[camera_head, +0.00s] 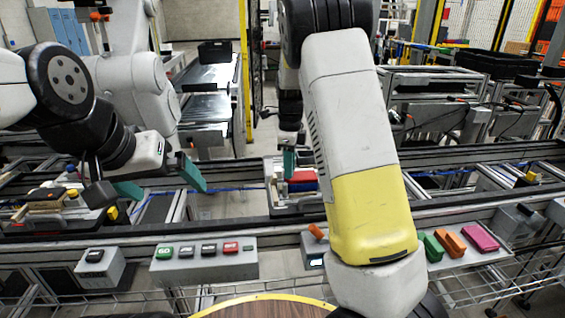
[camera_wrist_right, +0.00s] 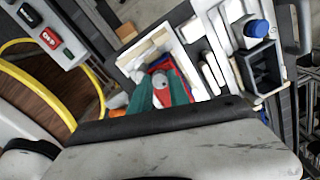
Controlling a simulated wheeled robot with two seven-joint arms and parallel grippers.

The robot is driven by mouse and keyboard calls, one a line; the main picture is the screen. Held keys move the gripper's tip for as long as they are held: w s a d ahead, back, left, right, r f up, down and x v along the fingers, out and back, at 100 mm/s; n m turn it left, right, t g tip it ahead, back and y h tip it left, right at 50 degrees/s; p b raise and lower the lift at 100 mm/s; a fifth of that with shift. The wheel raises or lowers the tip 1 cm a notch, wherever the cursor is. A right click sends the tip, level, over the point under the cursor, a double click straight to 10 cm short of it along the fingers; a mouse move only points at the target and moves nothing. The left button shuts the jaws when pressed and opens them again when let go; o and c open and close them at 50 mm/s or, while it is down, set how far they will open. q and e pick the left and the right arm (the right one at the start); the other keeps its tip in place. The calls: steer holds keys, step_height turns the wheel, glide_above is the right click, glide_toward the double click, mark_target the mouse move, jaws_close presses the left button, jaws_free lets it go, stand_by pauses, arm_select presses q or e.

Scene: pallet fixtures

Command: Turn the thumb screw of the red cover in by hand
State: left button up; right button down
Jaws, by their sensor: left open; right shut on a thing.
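The red cover (camera_head: 302,178) lies in a pallet fixture beyond my right forearm, partly hidden by it. In the right wrist view the red cover (camera_wrist_right: 181,91) shows around the teal fingertips, with some blue beside it. My right gripper (camera_wrist_right: 158,82) points down at the cover and is shut on a small grey round part, apparently the thumb screw (camera_wrist_right: 160,78); the fingers hide much of it. In the head view one teal finger of my right gripper (camera_head: 289,162) shows at the cover. My left gripper (camera_head: 160,182) is open and empty over the rails, well left of the cover.
A second pallet (camera_head: 42,217) with small parts stands at the far left, near my left gripper. A button box (camera_head: 205,262) is on the front rail. Green (camera_head: 432,248), orange (camera_head: 451,244) and pink (camera_head: 481,238) pieces lie on a grey holder at right.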

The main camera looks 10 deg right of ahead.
steer(key=m, duration=0.4)
steer(key=shift+m, duration=0.3)
stand_by(0.3)
steer(key=c, duration=1.2)
jaws_free()
step_height(320, 180, up, 8)
steer(key=shift+f, duration=0.1)
